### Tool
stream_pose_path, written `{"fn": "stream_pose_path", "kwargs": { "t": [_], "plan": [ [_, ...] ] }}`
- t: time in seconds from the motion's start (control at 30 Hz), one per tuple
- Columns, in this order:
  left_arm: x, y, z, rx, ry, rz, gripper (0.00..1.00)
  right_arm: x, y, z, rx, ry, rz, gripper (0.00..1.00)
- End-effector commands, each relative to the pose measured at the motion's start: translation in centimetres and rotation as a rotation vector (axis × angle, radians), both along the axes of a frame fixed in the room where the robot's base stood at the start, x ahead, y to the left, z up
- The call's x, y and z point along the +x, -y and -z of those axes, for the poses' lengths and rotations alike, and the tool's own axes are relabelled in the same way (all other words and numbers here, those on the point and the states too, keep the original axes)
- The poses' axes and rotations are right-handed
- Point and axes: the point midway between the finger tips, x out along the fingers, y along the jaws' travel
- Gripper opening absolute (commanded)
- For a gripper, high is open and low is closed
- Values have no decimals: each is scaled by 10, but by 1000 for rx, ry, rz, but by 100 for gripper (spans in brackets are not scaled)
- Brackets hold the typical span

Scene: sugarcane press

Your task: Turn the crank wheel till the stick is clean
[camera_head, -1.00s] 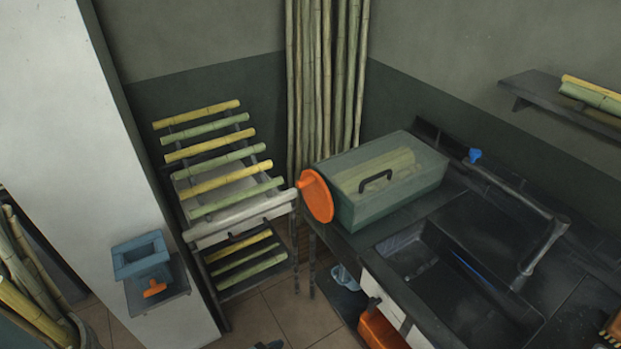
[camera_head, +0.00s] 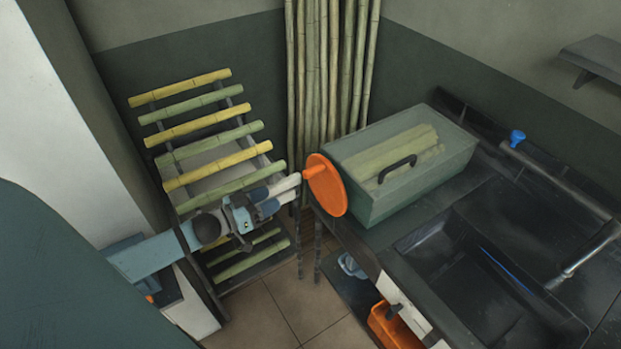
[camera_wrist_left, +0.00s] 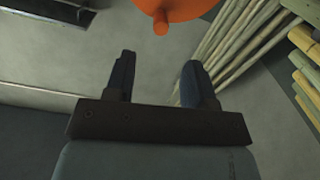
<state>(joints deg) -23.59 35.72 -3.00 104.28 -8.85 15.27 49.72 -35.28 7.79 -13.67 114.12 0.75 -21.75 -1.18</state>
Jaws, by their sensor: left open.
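The orange crank wheel (camera_head: 332,193) stands upright on the left end of a green see-through press box (camera_head: 382,200). Its short orange handle (camera_head: 314,171) sticks out to the left. Pale green cane sticks (camera_head: 388,160) show inside the box; I cannot tell how clean they are. My left gripper (camera_head: 284,194) is open and empty, just left of the wheel, fingers pointing at it. In the left wrist view the wheel (camera_wrist_left: 182,7) and its handle (camera_wrist_left: 160,27) lie just beyond the open fingers (camera_wrist_left: 156,65). My right gripper is not in view.
A rack of yellow and green canes (camera_head: 203,130) stands behind my left arm. Tall canes (camera_head: 325,75) lean in the corner. A dark sink (camera_head: 500,285) lies right of the box, and an orange bin (camera_head: 390,328) is below the counter. Tiled floor is open in front.

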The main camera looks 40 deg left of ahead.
Motion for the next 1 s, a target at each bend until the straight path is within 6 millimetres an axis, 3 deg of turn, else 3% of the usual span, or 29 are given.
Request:
{"fn": "stream_pose_path", "kwargs": {
  "t": [0.17,0.7,1.0],
  "plan": [
    [14,-9,-10,-26,22,30,50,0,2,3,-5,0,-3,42],
    [106,29,-12,-27,23,28,50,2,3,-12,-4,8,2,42],
    [133,41,-10,-26,21,28,50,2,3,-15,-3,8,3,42]
  ]
}}
